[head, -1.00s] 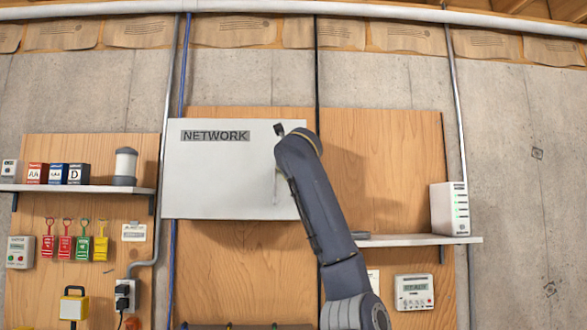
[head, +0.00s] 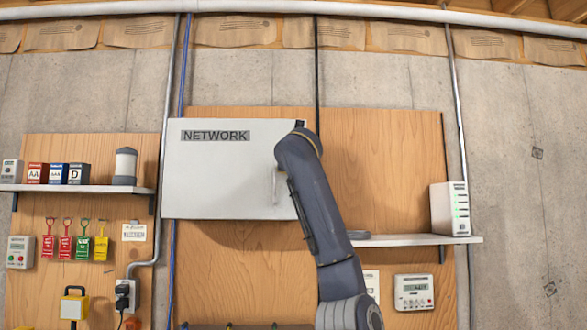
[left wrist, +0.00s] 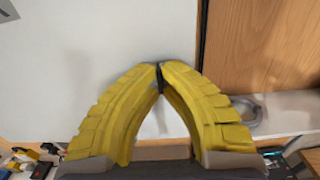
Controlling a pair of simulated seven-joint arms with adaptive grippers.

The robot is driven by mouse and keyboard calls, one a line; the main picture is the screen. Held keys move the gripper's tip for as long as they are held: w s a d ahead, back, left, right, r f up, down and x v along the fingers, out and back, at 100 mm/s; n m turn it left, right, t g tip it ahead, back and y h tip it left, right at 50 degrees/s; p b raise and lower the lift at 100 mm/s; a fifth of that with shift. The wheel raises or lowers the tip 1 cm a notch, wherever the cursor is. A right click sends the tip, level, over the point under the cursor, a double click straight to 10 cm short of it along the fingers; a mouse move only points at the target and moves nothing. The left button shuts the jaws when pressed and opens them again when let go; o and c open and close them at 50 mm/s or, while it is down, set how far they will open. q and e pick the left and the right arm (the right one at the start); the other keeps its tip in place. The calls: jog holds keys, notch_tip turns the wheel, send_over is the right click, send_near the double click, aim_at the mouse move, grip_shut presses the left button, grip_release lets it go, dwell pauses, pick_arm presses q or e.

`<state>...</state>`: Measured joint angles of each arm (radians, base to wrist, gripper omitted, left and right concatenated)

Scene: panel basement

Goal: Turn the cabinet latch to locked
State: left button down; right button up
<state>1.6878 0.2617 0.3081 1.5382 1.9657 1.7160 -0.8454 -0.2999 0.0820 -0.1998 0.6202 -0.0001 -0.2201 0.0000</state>
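The white cabinet door (head: 225,175) labelled NETWORK hangs on the wooden panel. My left arm reaches up across its right side in the head view and hides the latch and the gripper fingers there. In the left wrist view, the yellow fingers of my left gripper (left wrist: 160,70) come together at their tips in front of the white door, near its right edge. A thin dark piece, seemingly the cabinet latch (left wrist: 162,90), shows between and just below the tips, roughly upright. Its exact setting is mostly hidden by the fingers. My right gripper is not in view.
A right shelf (head: 420,240) holds a white router-like box (head: 449,208) and a grey coil (left wrist: 245,112). A left shelf (head: 80,188) holds battery boxes. Coloured tags (head: 83,247) hang below it. Bare panel (head: 390,160) lies right of the door.

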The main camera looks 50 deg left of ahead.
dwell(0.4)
pick_arm(q)
jog(key=c, duration=1.6)
grip_release()
jog(key=v, duration=1.2)
